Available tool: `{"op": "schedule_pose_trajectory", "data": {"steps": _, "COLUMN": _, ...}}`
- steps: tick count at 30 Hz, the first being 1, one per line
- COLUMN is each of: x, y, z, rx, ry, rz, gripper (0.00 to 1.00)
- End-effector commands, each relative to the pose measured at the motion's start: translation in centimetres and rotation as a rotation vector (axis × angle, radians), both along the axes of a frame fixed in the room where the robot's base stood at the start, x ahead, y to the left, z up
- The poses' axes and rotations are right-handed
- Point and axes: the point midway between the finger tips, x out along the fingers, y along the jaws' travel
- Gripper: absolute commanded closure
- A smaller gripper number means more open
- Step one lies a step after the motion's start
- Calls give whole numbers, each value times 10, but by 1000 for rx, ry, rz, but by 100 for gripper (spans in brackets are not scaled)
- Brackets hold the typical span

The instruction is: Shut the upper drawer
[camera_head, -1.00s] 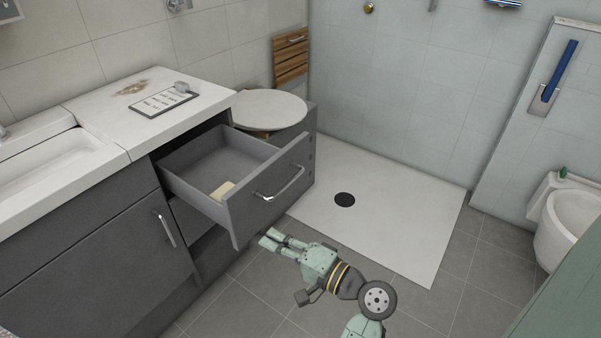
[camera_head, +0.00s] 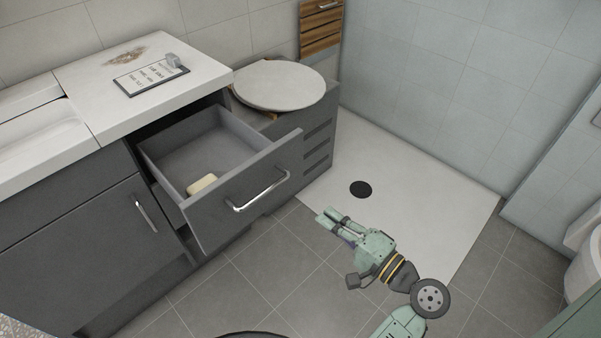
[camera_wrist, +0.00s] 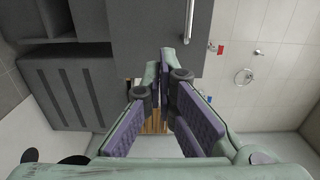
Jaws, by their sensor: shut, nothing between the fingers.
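The upper drawer (camera_head: 225,205) is a dark grey box pulled well out of the cabinet under the white counter. Its front carries a silver bar handle (camera_head: 262,192). A pale yellow soap-like block (camera_head: 202,184) lies inside. My gripper (camera_head: 327,216) is shut and empty, in front of the drawer and right of its handle in the head view, apart from it. In the wrist view, my gripper's fingers (camera_wrist: 160,66) point toward a dark grey panel (camera_wrist: 150,22) with a silver handle (camera_wrist: 189,20), which appears to be the drawer front.
Left of the drawer is a shut cabinet door (camera_head: 80,250) with its own handle. A clipboard-like sign (camera_head: 150,76) lies on the counter (camera_head: 200,62). A round white lid (camera_head: 279,85) sits right of the drawer. The tiled floor (camera_head: 270,262) before it is clear.

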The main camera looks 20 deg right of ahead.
Motion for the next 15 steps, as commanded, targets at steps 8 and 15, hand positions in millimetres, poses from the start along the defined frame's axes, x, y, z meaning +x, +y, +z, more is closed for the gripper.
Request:
{"op": "schedule_pose_trajectory", "data": {"steps": 8, "x": 18, "y": 7, "z": 2, "rx": 1, "ry": -1, "rz": 4, "gripper": 100}}
{"op": "schedule_pose_trajectory", "data": {"steps": 15, "x": 65, "y": 25, "z": 3, "rx": 2, "ry": 1, "rz": 5, "gripper": 100}}
